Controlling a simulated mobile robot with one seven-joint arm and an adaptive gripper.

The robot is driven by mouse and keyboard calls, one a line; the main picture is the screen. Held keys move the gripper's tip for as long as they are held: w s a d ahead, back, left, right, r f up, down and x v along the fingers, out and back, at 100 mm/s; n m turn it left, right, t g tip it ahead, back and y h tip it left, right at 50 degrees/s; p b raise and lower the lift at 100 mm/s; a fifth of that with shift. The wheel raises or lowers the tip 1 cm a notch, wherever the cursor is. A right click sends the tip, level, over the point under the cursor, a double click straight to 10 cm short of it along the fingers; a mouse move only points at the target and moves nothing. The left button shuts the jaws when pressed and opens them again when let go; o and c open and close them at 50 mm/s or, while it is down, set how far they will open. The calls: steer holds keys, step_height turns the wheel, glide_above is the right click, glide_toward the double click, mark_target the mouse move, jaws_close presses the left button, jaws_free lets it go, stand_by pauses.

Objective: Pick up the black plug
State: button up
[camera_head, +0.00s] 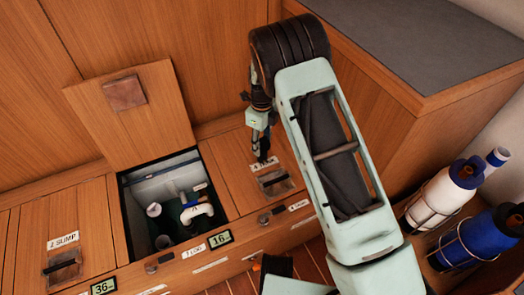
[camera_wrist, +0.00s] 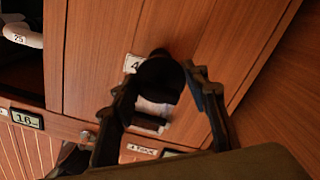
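A dark round thing, which I take to be the black plug (camera_wrist: 160,80), sits between my fingertips in the wrist view. In the head view my gripper (camera_head: 263,150) points down above the closed hatch lid (camera_head: 240,170) to the right of the open compartment. There the plug cannot be told apart from the dark fingers. In the wrist view it covers part of the lid's label and the recessed handle behind it.
An open compartment (camera_head: 125,210) with white pipework (camera_head: 197,212) lies left of my gripper, its lid (camera_head: 130,110) raised. A grey-topped cabinet (camera_head: 430,40) stands at the right. White (camera_head: 440,195) and blue (camera_head: 485,235) bottles sit in wire holders at the right.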

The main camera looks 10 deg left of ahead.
steer(key=c, duration=0.6)
steer(key=shift+r, duration=0.15)
